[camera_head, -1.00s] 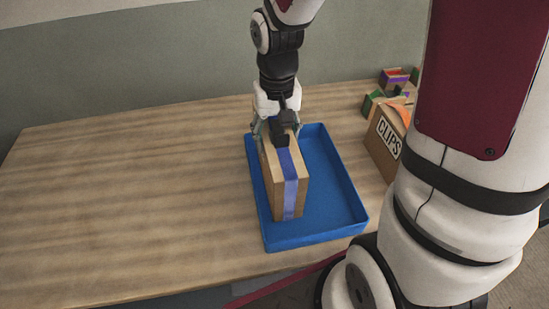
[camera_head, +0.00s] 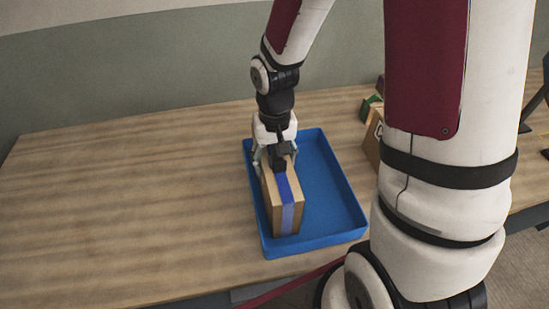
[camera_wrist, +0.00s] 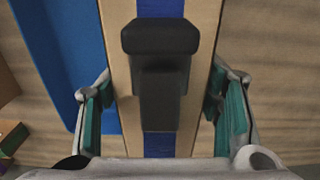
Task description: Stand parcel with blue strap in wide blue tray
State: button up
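The parcel with the blue strap (camera_head: 286,205) is a tan box, upright, with a blue band over its top and front. It is inside the left part of the wide blue tray (camera_head: 335,215). I cannot tell whether its bottom rests on the tray floor or is just above it. My gripper (camera_head: 276,162) points down over the parcel's top, shut on its two sides. In the wrist view, teal finger pads flank the parcel (camera_wrist: 205,25), and a black block on my gripper hides part of the strap. The tray (camera_wrist: 60,45) shows at left there.
The table (camera_head: 120,200) left of the tray is clear. The tray lies near the table's front edge.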

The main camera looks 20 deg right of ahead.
jog(key=shift+o, duration=1.4)
jog(key=shift+r, duration=0.1)
notch_tip(320, 180, up, 12)
jog(key=shift+r, duration=0.1)
jog(key=s+r+n+t, duration=0.2)
jog(key=s+r+t, duration=0.3)
jog(key=s+r, duration=0.8)
jog(key=shift+s+t, duration=0.3)
jog(key=shift+s, duration=0.05)
